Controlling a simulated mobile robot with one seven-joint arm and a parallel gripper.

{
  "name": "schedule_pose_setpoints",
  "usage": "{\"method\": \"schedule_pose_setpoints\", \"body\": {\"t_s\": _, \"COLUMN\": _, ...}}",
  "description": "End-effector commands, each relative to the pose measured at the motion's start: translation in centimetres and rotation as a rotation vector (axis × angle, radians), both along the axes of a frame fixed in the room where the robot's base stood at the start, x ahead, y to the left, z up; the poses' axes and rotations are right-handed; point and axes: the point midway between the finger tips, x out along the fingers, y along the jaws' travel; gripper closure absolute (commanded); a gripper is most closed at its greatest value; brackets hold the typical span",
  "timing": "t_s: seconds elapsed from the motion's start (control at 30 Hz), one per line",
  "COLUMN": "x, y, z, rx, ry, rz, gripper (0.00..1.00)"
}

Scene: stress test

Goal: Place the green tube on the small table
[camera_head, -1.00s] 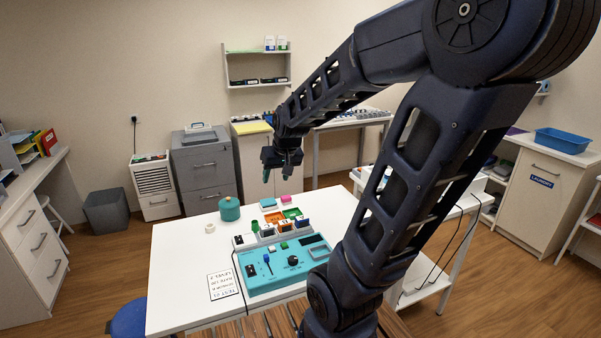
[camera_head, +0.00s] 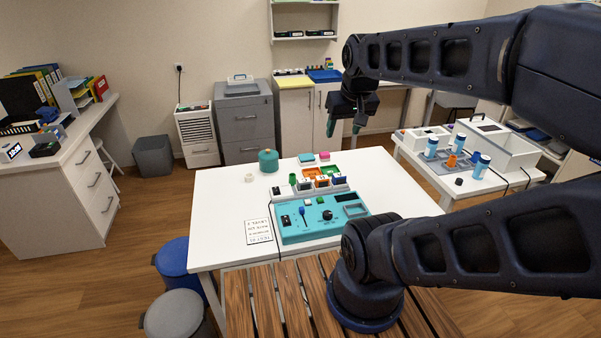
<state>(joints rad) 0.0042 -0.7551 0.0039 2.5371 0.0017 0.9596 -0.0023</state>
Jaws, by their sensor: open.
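A small green cylinder (camera_head: 292,179), which looks like the green tube, stands on the white table (camera_head: 225,200) at the left end of a row of small devices. A smaller white table (camera_head: 447,190) stands to the right, with containers on it; I cannot tell for sure that it is the small table of the task. My gripper (camera_head: 345,126) is open and empty, in the air above the far side of the white table, up and to the right of the green cylinder. Its fingers point down.
A teal control box (camera_head: 318,218), a teal jar (camera_head: 268,160) and a white ring (camera_head: 249,178) are on the white table. The right table holds a grey tray, several blue-capped bottles (camera_head: 481,166) and a white box (camera_head: 497,145).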

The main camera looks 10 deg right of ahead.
Motion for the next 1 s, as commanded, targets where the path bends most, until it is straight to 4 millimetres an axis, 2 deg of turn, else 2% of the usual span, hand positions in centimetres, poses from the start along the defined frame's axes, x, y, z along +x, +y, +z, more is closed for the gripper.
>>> {"method": "schedule_pose_setpoints", "body": {"t_s": 0.17, "x": 0.4, "y": 0.3, "z": -0.1, "rx": 0.009, "ry": -0.002, "rz": 0.008, "gripper": 0.45}}
{"method": "schedule_pose_setpoints", "body": {"t_s": 0.27, "x": 1.7, "y": 1.4, "z": -0.3, "rx": 0.042, "ry": -0.01, "rz": 0.036, "gripper": 0.45}}
{"method": "schedule_pose_setpoints", "body": {"t_s": 0.5, "x": 8.0, "y": 6.1, "z": -1.1, "rx": 0.191, "ry": -0.079, "rz": 0.13, "gripper": 0.45}}
{"method": "schedule_pose_setpoints", "body": {"t_s": 0.7, "x": 13.6, "y": 9.3, "z": -2.2, "rx": 0.29, "ry": -0.157, "rz": 0.151, "gripper": 0.45}}
{"method": "schedule_pose_setpoints", "body": {"t_s": 1.0, "x": 21.7, "y": 11.5, "z": -5.3, "rx": 0.356, "ry": -0.257, "rz": 0.08, "gripper": 0.45}}
